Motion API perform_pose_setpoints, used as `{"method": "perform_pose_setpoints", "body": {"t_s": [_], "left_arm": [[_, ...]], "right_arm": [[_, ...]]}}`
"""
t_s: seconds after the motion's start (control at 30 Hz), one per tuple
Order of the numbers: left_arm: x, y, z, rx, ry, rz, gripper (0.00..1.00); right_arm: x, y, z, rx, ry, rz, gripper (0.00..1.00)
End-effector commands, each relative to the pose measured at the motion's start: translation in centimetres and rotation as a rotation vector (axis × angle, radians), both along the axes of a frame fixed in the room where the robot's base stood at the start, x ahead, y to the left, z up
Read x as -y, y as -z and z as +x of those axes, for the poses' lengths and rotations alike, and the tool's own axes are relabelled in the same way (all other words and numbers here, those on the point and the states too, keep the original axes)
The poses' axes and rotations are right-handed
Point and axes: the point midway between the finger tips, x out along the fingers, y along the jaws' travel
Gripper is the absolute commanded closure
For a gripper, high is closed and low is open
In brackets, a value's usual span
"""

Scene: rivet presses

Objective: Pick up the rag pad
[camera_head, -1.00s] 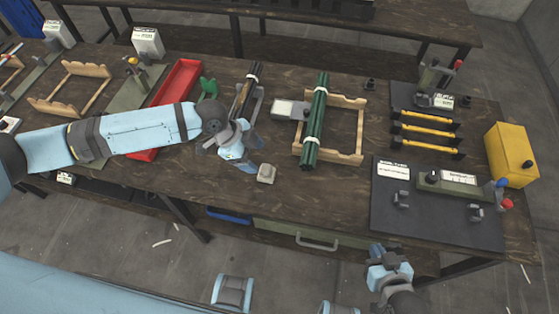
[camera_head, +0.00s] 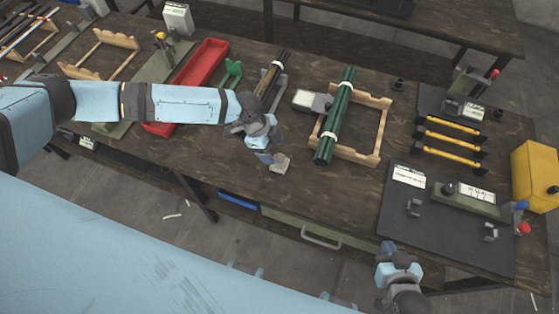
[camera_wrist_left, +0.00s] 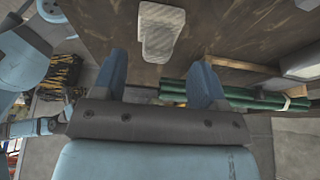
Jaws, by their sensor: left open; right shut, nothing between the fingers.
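The rag pad (camera_head: 280,163) is a small light-grey quilted pad lying on the dark wooden bench near its front edge. In the left wrist view the rag pad (camera_wrist_left: 160,30) lies flat ahead of the fingers, between their lines. My left gripper (camera_head: 268,156) is just beside the pad, to its left; its fingers also show in the left wrist view (camera_wrist_left: 162,75), open and empty, apart from the pad. My right gripper (camera_head: 388,250) is shut and empty, below the bench's front edge at the lower right.
Green tubes (camera_head: 338,115) rest on a wooden rack (camera_head: 378,130) to the pad's right. Dark rods (camera_head: 270,80) lie in a holder behind my left wrist. A red tray (camera_head: 205,65) is further left. A dark mat (camera_head: 450,235) carries a press fixture.

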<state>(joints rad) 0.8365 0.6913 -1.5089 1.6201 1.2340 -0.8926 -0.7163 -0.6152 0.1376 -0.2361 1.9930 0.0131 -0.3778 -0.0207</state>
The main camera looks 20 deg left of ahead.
Motion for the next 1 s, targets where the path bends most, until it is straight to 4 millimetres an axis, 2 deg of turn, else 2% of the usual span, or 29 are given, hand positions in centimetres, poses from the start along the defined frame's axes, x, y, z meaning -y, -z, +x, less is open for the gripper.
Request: {"method": "perform_pose_setpoints", "body": {"t_s": [0.13,0.3,0.57,0.73,1.0], "left_arm": [[1.5,1.7,-0.3,-0.001,0.003,0.001,0.34],[2.2,3.6,-0.3,-0.001,0.000,0.001,0.34],[2.2,3.9,-0.3,0.000,0.000,0.000,0.34],[2.2,3.9,-0.3,-0.001,0.000,0.000,0.69],[2.2,3.8,-0.3,0.000,0.000,0.000,0.69]], "right_arm": [[0.1,-0.8,0.0,0.000,0.001,-0.001,1.00],[0.2,-0.9,0.1,0.002,0.001,-0.002,1.00],[0.2,-0.9,0.1,0.003,0.001,-0.003,1.00],[0.2,-0.9,0.1,0.003,0.001,-0.003,1.00],[0.2,-0.9,0.1,0.002,-0.001,-0.003,1.00]]}}
